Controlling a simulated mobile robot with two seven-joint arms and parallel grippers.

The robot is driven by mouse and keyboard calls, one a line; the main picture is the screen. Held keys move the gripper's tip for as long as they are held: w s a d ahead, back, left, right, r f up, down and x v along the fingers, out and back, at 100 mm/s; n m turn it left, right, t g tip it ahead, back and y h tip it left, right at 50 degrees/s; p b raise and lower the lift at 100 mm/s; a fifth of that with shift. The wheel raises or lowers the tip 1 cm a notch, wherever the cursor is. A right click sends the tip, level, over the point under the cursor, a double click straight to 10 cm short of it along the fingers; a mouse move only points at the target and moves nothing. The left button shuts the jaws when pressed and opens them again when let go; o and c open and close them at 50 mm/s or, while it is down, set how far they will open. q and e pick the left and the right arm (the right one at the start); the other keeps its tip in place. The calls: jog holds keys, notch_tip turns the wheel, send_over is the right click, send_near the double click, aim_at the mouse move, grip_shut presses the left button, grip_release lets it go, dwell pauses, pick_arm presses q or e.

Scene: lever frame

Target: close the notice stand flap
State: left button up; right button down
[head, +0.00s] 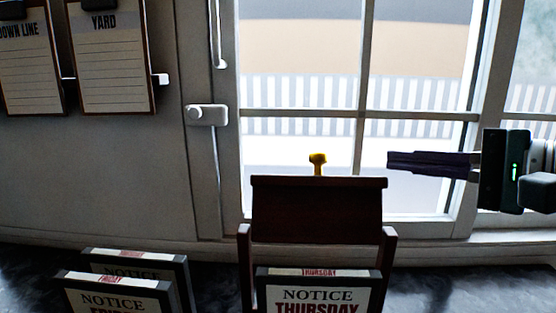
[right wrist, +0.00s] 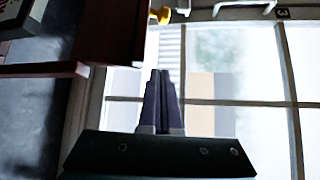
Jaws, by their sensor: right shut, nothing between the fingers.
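The notice stand (head: 388,265) is a dark red-brown frame at the lower middle of the head view. Its flap (head: 317,210) stands raised above the side posts, with a yellow knob (head: 318,160) at its top edge. A notice card reading THURSDAY (head: 318,296) sits in the stand below the flap. My right gripper (head: 389,162) is shut and empty, to the right of the knob at about its height in the picture, apart from it. In the right wrist view the shut fingers (right wrist: 160,73) show, with the flap (right wrist: 110,30) and knob (right wrist: 161,15) beyond. My left gripper is not in view.
Notice cards reading FRIDAY (head: 112,298) stand at the lower left on the dark counter (head: 30,270). A window (head: 300,130) with a latch (head: 207,114) is behind the stand. Clipboards (head: 108,60) hang on the left wall. The space between gripper and knob looks clear.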

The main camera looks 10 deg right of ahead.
aim_at(318, 199)
jog(key=w+a+p, duration=0.1)
jog(key=a+p, duration=0.1)
jog(key=w+a+p, duration=0.1)
jog(key=w+a, duration=0.1)
jog(key=w+a+p, duration=0.2)
jog(key=a, duration=0.1)
jog(key=shift+a+f+p, duration=0.1)
jog(key=shift+f+p, duration=0.25)
